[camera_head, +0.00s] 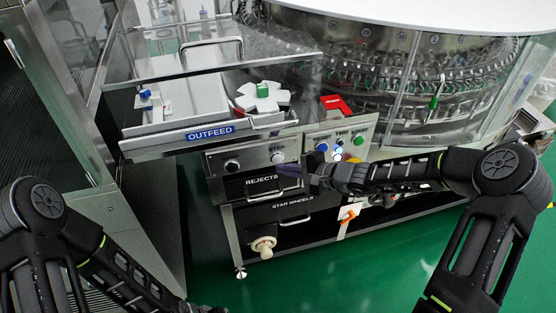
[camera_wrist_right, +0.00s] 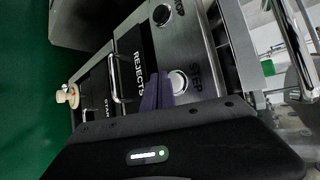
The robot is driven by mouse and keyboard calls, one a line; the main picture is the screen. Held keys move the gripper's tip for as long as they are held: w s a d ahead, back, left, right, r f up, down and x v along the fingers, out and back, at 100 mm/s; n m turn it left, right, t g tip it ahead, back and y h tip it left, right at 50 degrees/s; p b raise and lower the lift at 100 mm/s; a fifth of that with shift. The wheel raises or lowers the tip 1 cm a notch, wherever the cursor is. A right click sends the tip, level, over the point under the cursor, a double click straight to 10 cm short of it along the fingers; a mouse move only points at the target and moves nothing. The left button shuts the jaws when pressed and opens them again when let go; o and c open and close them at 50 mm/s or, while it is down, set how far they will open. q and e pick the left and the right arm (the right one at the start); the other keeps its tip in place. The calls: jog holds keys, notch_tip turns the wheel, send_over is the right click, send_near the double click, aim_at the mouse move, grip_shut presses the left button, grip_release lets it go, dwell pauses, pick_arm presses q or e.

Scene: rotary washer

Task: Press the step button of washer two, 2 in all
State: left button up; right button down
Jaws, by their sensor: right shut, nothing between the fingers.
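The step button is the pale round button on the grey panel above the REJECTS drawer. It shows in the head view (camera_head: 277,157) and in the right wrist view (camera_wrist_right: 179,82), beside a partly readable label. My right gripper (camera_head: 289,170) is shut and empty, with its purple fingers close in front of this panel. In the right wrist view the fingertips (camera_wrist_right: 158,77) overlap the edge of the button; I cannot tell whether they touch it.
A second control (camera_head: 232,165) sits left on the same panel. The panel marked TWO, with a blue button (camera_head: 322,147) and a green button (camera_head: 359,141), is to the right. The REJECTS drawer handle (camera_wrist_right: 119,78) juts out below. The outfeed tray (camera_head: 180,142) overhangs above.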

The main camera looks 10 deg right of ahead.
jog(key=shift+w, duration=0.1)
dwell(0.6)
jog(key=shift+w+b, duration=0.3)
